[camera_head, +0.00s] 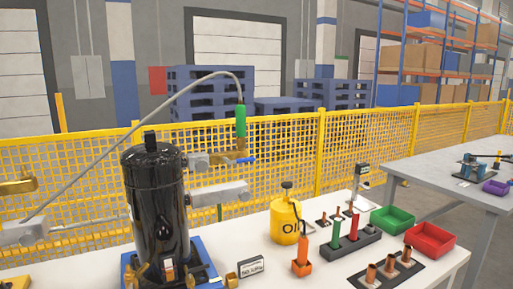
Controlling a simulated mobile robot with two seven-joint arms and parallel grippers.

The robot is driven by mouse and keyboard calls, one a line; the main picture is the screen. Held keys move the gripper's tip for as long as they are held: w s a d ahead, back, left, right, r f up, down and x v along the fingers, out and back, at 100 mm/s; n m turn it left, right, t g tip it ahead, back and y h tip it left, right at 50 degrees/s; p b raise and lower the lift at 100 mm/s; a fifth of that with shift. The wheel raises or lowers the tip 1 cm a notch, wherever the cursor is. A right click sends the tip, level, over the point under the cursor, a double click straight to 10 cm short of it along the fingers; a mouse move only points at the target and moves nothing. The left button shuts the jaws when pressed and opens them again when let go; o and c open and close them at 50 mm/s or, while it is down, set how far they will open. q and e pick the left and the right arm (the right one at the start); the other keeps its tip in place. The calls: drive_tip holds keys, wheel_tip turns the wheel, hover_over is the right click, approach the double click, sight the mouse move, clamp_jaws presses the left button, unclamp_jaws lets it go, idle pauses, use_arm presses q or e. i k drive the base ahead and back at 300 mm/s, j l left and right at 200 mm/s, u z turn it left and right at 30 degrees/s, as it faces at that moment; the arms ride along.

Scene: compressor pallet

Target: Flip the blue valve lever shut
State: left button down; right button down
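The blue valve lever (246,160) sticks out to the right from a brass valve (235,156), just right of the black compressor (153,210). It looks roughly level and is small in the picture. A green fitting (240,121) stands upright above the valve, with a grey hose (207,75) arching from it to the left. A grey part (200,163) reaches from the compressor side toward the valve. A larger grey part (219,193) lies below it; I cannot tell what either is. I make out neither gripper, and nothing visibly touches the lever.
A yellow oil can (285,222) stands right of the compressor on the white table. A yellow mesh fence (285,165) stands behind.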

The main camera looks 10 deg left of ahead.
sight(226, 159)
drive_tip(key=i+l, duration=0.15)
drive_tip(key=l, duration=0.15)
drive_tip(key=i+l+u, duration=0.1)
drive_tip(key=l, duration=0.2)
drive_tip(key=i+l, duration=0.2)
drive_tip(key=l, duration=0.15)
drive_tip(key=i+l+u, duration=0.1)
drive_tip(key=l, duration=0.2)
drive_tip(key=i+l, duration=0.2)
drive_tip(key=l+u, duration=0.05)
drive_tip(key=l, duration=0.05)
